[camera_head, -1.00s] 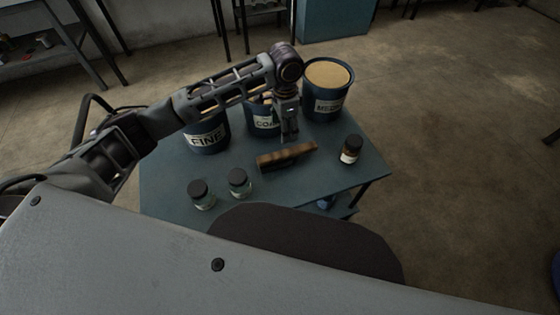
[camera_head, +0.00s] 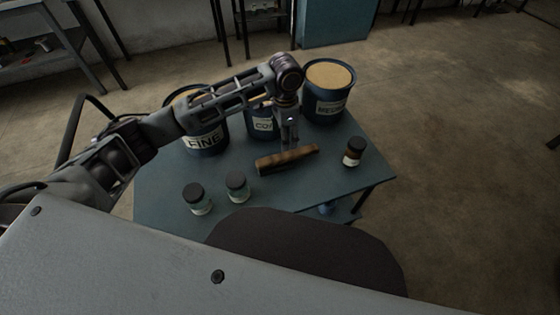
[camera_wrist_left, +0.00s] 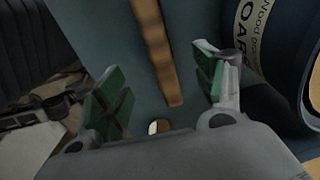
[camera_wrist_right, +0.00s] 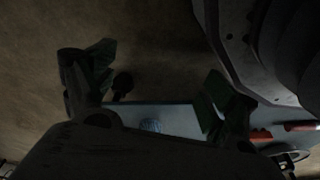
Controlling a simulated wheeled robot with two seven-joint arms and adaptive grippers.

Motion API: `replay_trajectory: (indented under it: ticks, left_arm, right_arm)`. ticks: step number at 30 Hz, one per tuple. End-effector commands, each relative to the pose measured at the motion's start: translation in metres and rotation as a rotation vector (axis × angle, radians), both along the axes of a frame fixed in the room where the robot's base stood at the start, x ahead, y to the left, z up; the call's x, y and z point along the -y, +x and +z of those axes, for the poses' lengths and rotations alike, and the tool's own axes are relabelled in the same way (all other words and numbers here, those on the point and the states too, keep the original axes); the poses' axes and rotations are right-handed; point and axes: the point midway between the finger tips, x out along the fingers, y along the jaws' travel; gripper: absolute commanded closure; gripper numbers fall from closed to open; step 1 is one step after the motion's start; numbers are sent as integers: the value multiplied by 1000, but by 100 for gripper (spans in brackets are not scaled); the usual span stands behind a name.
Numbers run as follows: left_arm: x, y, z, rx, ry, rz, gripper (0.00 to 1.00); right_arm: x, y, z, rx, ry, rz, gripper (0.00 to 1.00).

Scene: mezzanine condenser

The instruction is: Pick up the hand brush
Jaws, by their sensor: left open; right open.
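The hand brush (camera_head: 287,159), with a brown wooden back, lies on the blue-grey table (camera_head: 235,212) in front of the containers. My left gripper (camera_head: 290,143) hangs down over the brush's far side in the head view. In the left wrist view the brush (camera_wrist_left: 158,52) runs between the open green-padded fingers of my left gripper (camera_wrist_left: 160,97), with nothing held. Contact with the brush cannot be told. My right gripper (camera_wrist_right: 155,88) is open and empty in the right wrist view; it is not in the head view.
Containers labelled FINE (camera_head: 207,140), COARSE (camera_head: 262,124) and MEDIUM (camera_head: 328,95) stand at the table's back, close to my left arm. Two clear jars (camera_head: 197,199) (camera_head: 237,187) stand front left.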

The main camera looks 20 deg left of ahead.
Motion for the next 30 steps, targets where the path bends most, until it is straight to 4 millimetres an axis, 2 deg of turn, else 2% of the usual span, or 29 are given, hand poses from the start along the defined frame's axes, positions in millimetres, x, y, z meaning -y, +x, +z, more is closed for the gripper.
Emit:
replay_trajectory:
  ticks: [18,24,30]
  left_arm:
    - [0,0,-68,-2,1,0,30]
    - [0,0,-80,-1,1,0,30]
    - [0,0,-81,-1,1,0,30]
  right_arm:
    - [-14,11,38,-19,14,6,14]
    - [-17,12,46,-26,17,8,14]
    - [-17,12,48,-26,18,8,14]
